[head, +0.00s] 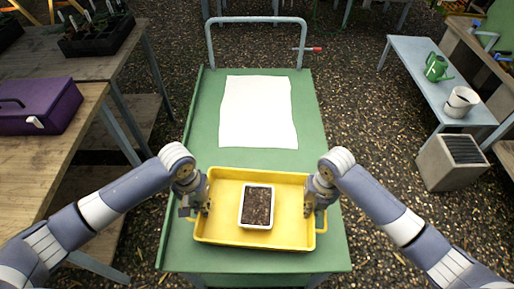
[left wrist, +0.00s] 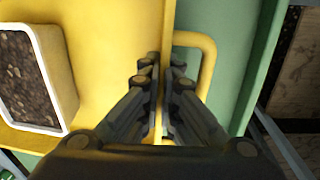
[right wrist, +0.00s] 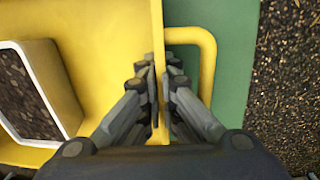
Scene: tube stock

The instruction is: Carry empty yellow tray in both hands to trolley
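The yellow tray (head: 283,237) is at the near end of the green trolley (head: 205,130). It is not empty: a white-rimmed pot of dark soil (head: 257,207) stands inside it. My left gripper (head: 205,207) is at the tray's left wall, and my right gripper (head: 309,206) is at its right wall. In the left wrist view, the fingers (left wrist: 165,90) close on both sides of the wall beside the handle loop. The right wrist view shows the same, with the fingers (right wrist: 160,90) shut on the wall. Whether the tray touches the trolley top cannot be told.
A white sheet (head: 258,112) lies flat on the trolley beyond the tray. A wooden bench with a purple box (head: 40,108) stands at left. At right, a bench holds a green watering can (head: 436,67) and white bucket (head: 461,101). Gravel floor surrounds the trolley.

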